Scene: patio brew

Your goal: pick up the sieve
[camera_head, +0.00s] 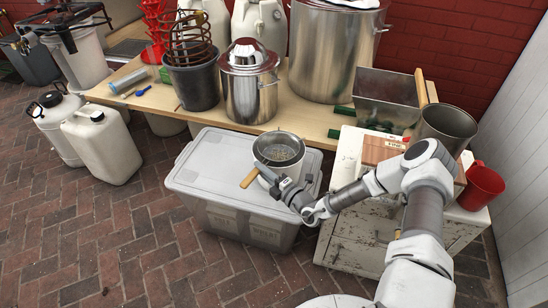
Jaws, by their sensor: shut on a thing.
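The sieve (278,146) is a round metal strainer with a wooden handle (249,178) pointing toward the lower left. The fingertips are small and partly hidden against the sieve.
The grey lidded bin (205,165) stands on brick paving. Behind it a wooden bench (310,122) carries a lidded steel pot (249,85), a large kettle (330,50) and a dark bucket (195,85). A worn white cabinet (365,235) with a red jug (481,187) stands at right.

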